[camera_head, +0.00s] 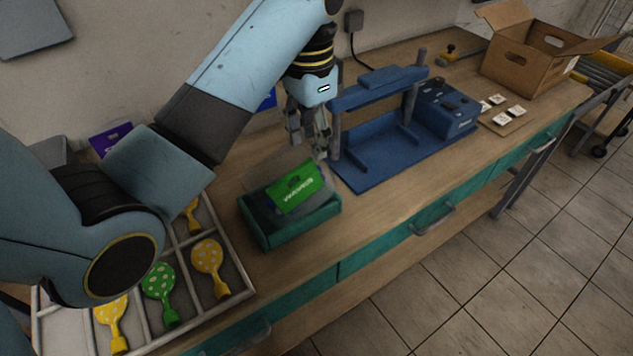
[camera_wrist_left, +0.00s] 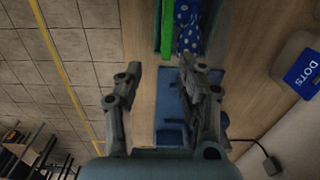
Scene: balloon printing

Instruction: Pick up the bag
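The bag (camera_head: 297,188) is clear plastic with a bright green printed label. It rests upright or leaning in a green open box on the workbench, left of the blue press; its exact tilt is hard to tell. My left gripper (camera_head: 313,145) hangs just above and behind the bag, near the press's left post. In the left wrist view my left gripper (camera_wrist_left: 160,68) has its fingers spread with nothing between them. A green strip (camera_wrist_left: 167,28), probably the label, and a blue dotted piece (camera_wrist_left: 188,28) show beyond the fingertips. My right gripper is not in view.
The green box (camera_head: 292,230) sits near the bench's front edge. The blue press (camera_head: 400,145) stands close on the right. A divided tray (camera_head: 238,262) with dotted balloon shapes is at front left. An open cardboard box (camera_head: 525,65) stands far right. A blue DOTS card (camera_wrist_left: 302,73) is behind.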

